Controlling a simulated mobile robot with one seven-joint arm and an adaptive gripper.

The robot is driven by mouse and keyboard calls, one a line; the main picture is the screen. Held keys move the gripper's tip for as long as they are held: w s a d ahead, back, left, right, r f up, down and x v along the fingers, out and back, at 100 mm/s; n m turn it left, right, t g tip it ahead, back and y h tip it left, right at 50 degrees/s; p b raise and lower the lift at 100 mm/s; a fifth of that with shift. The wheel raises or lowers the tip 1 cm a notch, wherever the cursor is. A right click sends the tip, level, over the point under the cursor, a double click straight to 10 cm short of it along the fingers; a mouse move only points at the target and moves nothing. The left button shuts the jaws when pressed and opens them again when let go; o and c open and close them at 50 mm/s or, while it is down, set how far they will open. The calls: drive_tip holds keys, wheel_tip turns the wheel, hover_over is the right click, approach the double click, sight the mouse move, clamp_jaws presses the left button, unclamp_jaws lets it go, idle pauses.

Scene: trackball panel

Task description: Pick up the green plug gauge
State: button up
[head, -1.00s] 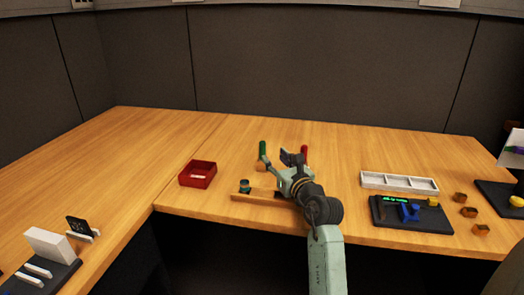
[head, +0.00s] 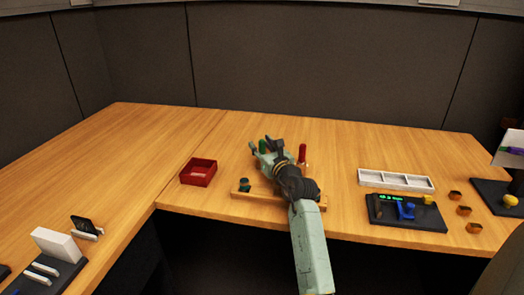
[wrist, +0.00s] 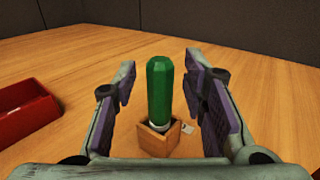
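The green plug gauge (wrist: 158,85) stands upright in a small wooden block (wrist: 153,139) in the wrist view. In the head view the green gauge (head: 263,146) shows only in part, between the fingers of my gripper (head: 266,147). In the wrist view my gripper (wrist: 160,105) is open, with one finger on each side of the green handle. A gap shows between the handle and each finger pad. The block is mostly hidden by the gripper in the head view.
A red gauge (head: 302,152) stands just right of my gripper. A red tray (head: 198,173) lies to the left. A wooden rack (head: 240,193) is at the front, under my arm. A white divided tray (head: 397,181) and a dark device (head: 408,217) are at the right.

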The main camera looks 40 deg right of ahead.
clamp_jaws()
idle(0.6)
